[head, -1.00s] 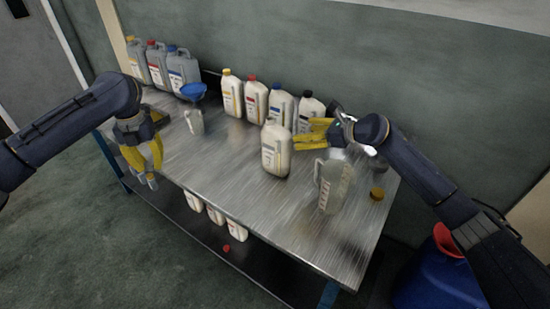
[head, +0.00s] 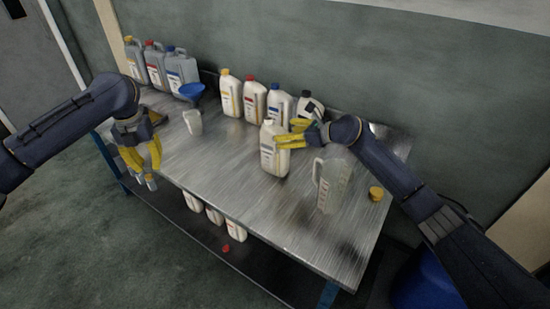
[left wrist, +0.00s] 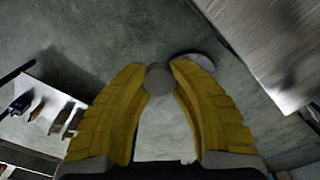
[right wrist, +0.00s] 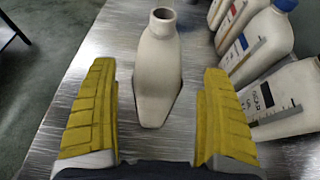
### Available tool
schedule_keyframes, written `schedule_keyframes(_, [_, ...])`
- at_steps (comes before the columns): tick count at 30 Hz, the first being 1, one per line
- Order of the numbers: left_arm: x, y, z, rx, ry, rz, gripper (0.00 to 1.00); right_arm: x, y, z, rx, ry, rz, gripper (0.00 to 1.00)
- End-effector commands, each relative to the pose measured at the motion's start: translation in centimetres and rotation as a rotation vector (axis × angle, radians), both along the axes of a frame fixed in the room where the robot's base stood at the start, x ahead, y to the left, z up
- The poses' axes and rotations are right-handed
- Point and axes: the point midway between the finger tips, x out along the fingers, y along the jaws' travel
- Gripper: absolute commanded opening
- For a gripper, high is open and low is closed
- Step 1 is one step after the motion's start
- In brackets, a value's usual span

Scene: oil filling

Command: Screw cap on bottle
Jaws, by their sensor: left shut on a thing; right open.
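A white bottle (head: 273,152) stands upright near the middle of the metal table. The right wrist view shows it (right wrist: 160,75) with an uncapped open neck. A yellow cap (head: 376,193) lies on the table at the right. My right gripper (head: 287,134) is open beside the bottle; in its wrist view the bottle appears between the two fingers, without clear contact. My left gripper (head: 150,174) is beyond the table's left front edge, shut on a small grey thing (left wrist: 159,79) that I cannot identify.
A clear jug (head: 333,187) stands between the bottle and the cap. Several capped bottles (head: 255,98) line the back, with grey canisters (head: 158,67), a blue funnel (head: 191,90) and a small jug (head: 193,122) to the left. The table's front middle is clear.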

Motion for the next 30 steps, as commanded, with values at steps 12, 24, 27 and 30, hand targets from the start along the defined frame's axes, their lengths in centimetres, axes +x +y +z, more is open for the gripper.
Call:
schedule_keyframes(12, [0.0,0.0,0.0,0.000,0.000,0.000,0.15,1.1,2.5,-1.3,0.003,0.003,0.001,0.82])
schedule_keyframes(24, [0.0,0.0,0.0,0.000,0.000,0.000,0.15,2.3,4.1,-2.2,0.000,0.000,0.000,0.82])
schedule_keyframes(27, [0.0,0.0,0.0,0.000,0.000,0.000,0.15,2.3,4.1,-2.2,0.000,0.000,0.000,0.82])
schedule_keyframes(30, [0.0,0.0,0.0,0.000,0.000,0.000,0.15,2.3,4.1,-2.2,0.000,0.000,0.000,0.82])
